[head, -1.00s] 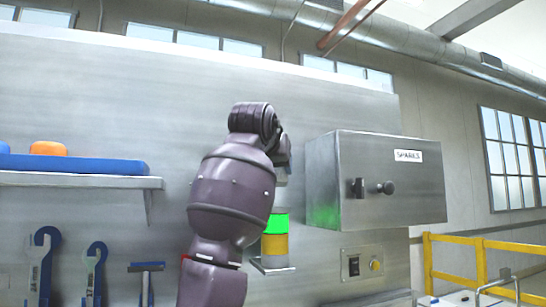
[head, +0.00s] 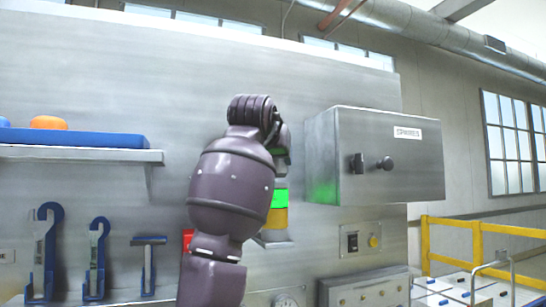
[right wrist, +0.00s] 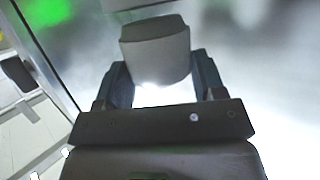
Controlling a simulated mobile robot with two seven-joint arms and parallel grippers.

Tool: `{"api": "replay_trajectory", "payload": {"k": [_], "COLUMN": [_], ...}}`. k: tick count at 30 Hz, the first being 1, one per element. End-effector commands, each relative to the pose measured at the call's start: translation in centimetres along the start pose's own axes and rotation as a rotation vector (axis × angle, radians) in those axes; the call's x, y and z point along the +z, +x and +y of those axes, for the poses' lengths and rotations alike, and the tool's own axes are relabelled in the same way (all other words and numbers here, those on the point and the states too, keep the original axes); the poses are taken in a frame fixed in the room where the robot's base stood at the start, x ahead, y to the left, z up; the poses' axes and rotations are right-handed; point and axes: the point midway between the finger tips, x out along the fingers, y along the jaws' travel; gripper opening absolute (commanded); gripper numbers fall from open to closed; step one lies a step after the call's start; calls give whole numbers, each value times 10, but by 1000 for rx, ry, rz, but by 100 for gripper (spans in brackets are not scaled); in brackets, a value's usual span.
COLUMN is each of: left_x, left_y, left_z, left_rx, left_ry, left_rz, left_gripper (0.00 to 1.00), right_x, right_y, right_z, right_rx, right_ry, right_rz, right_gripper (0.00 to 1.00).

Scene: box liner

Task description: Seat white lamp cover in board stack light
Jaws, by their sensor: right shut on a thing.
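The stack light stands on a small bracket on the metal board, with a lit green section (head: 279,199) above a yellow section (head: 275,218). My right gripper (head: 284,150) is just above the green section in the head view, its fingers mostly hidden by my arm. In the right wrist view my right gripper (right wrist: 160,80) is shut on the white lamp cover (right wrist: 156,48), which looks pale grey with a bright lower edge. In the head view I cannot make out the cover or tell whether it touches the green section. My left gripper is not in view.
A grey metal cabinet (head: 390,160) juts out close to the right of the stack light. A switch panel (head: 360,240) sits below the cabinet.

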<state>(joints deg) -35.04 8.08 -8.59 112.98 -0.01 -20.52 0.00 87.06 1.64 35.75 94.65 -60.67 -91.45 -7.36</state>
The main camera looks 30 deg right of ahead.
Motion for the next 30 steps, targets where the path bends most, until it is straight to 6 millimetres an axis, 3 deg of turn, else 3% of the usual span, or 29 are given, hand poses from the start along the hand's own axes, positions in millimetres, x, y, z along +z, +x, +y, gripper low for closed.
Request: {"api": "replay_trajectory", "payload": {"k": [30], "left_x": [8], "left_y": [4], "left_z": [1], "left_rx": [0], "left_ry": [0], "left_rz": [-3], "left_gripper": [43], "right_x": [11], "right_y": [4], "right_z": [0], "right_rx": [0], "right_ry": [0], "right_rz": [0], "right_gripper": [40]}}
